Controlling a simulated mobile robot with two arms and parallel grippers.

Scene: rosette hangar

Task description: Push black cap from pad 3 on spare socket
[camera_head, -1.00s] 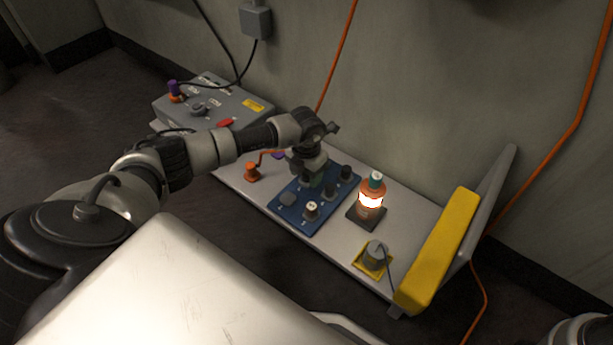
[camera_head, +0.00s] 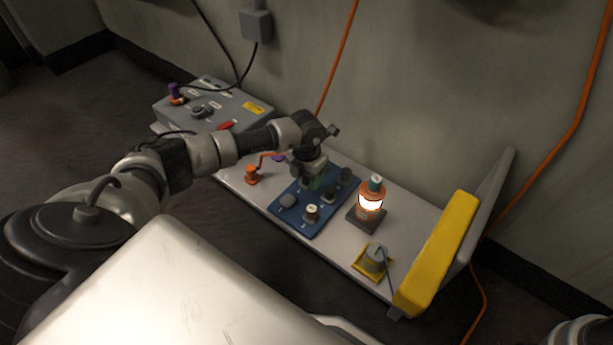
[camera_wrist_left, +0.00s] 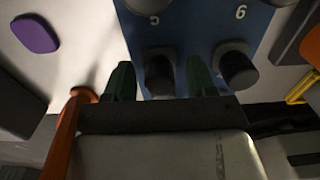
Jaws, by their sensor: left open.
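The blue board (camera_head: 326,212) lies on the bench and carries several dark caps and sockets; its numbers are too small to read in the head view. A black cap (camera_head: 345,174) and another dark cap (camera_head: 329,191) stand on its right side. A black post with a pale top (camera_head: 311,211) stands near the front, beside a grey pad (camera_head: 288,201). My left gripper (camera_head: 312,182) is low over the board's far part, pointing down. In the left wrist view its open fingers (camera_wrist_left: 161,82) straddle a dark cap (camera_wrist_left: 158,72); contact is unclear. Another black cap (camera_wrist_left: 237,68) is right of them. I cannot tell which is pad 3 or the spare socket.
A lit orange lantern (camera_head: 371,191) stands right of the board. A yellow tray with a grey part (camera_head: 375,257) is nearer the front. A yellow bar (camera_head: 438,252) closes the right end. A grey control box (camera_head: 235,106) and an orange fitting (camera_head: 252,174) lie left.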

